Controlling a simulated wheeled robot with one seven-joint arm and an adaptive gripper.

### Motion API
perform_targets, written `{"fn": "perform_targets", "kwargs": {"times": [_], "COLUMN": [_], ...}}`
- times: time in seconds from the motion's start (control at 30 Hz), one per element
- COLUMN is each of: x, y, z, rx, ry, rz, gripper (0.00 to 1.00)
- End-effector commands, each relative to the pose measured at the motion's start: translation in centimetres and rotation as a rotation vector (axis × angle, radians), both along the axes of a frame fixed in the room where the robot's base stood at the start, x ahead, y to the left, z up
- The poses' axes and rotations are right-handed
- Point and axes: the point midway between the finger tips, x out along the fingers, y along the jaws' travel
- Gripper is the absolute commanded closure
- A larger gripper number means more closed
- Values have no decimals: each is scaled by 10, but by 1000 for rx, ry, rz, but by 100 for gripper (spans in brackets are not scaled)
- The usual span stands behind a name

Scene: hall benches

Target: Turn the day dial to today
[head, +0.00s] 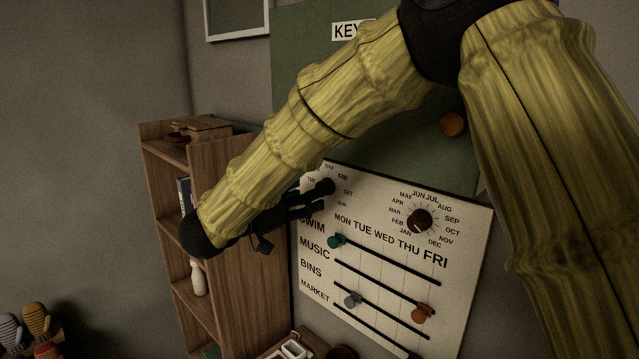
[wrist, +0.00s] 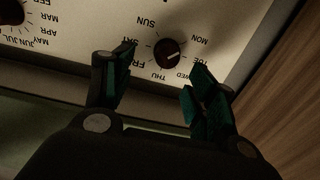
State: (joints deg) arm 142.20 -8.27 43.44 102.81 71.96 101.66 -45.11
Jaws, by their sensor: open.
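The day dial (wrist: 170,53) is a round dark brown knob on a white wall board, ringed by day names. In the wrist view the names are upside down and a pale line marks the knob; it seems to run toward the upper right, MON and TUE side, but I cannot tell the exact day. The dial also shows small in the head view (head: 327,186), beside my dark fingers. My gripper (wrist: 163,64) is open, its green-padded fingertips apart on either side of and short of the dial. Contact is not visible.
The white board (head: 470,290) also carries a month dial (head: 420,220) and slots with teal, grey and orange sliders. A wooden shelf (head: 255,290) stands close left of the board. A green panel (head: 300,60) labelled KEY hangs above.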

Motion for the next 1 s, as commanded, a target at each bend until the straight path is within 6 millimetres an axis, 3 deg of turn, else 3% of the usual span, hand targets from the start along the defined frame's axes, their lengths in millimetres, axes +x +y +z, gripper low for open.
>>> {"fn": "perform_targets", "kwargs": {"times": [0.1, 0.3, 0.43, 0.77, 1.0], "x": [28, 62, 68, 64, 71], "y": [-12, -28, -34, -35, -36], "z": [-3, -14, -16, -13, -18], "rx": [1, 3, 2, 1, 2], "ry": [13, 25, 25, 20, 25], "rz": [-1, -1, -1, 3, 1], "gripper": [43, 43, 43, 43, 83]}}
